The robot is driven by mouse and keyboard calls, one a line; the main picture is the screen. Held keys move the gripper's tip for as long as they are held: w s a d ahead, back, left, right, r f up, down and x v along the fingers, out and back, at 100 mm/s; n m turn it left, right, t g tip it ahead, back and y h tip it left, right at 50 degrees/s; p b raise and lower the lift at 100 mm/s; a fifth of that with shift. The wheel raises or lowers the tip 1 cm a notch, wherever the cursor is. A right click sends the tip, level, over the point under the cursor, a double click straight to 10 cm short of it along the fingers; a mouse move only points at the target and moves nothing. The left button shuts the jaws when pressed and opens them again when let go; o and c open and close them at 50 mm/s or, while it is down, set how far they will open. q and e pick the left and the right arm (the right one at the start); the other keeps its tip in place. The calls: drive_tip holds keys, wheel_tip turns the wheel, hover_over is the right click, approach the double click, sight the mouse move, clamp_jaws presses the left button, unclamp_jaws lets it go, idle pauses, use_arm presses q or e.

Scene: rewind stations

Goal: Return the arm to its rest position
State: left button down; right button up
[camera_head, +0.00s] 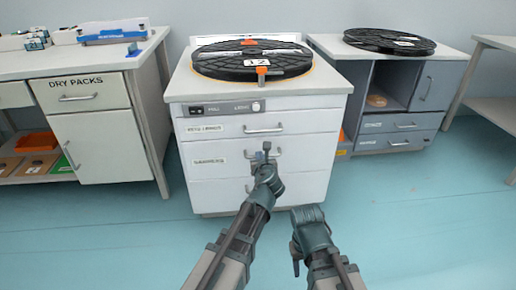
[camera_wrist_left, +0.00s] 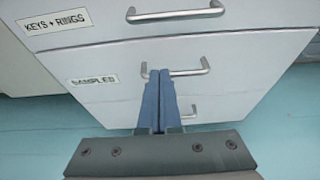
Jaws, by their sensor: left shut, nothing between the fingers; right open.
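My left gripper (camera_head: 266,152) is in front of the white drawer cabinet (camera_head: 215,135). It also shows in the left wrist view (camera_wrist_left: 159,76), where its two blue fingers are shut together with nothing between them. My right gripper (camera_head: 296,262) is low and right of the left arm, pointing down over the floor, open and holding nothing visible.
The cabinet drawers look shut. A black reel (camera_head: 250,66) with an orange clamp lies on the cabinet top. A DRY PACKS cabinet (camera_head: 95,130) stands left and a grey unit (camera_head: 400,120) with another reel (camera_head: 390,41) right. The floor (camera_head: 430,215) at right is clear.

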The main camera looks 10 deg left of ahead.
use_arm(q)
drive_tip(key=shift+v, duration=1)
drive_tip(key=s+d+f+n+g+h+p, duration=0.1)
drive_tip(key=s+d+f+n+g+p, duration=0.35)
drive_tip(key=s+n, duration=0.95)
drive_tip(key=s+d+f+n+g+h+p, duration=0.15)
drive_tip(key=s+n+g+p, duration=0.35)
drive_tip(key=s+n+g, duration=0.75)
wheel_tip(320, 180, up, 37)
drive_tip(key=s+n+t+p, duration=0.2)
drive_tip(key=t+p, duration=0.1)
drive_tip(key=p, duration=3.4)
drive_tip(key=shift+a+r+p, duration=0.25)
drive_tip(key=shift+p, duration=0.05)
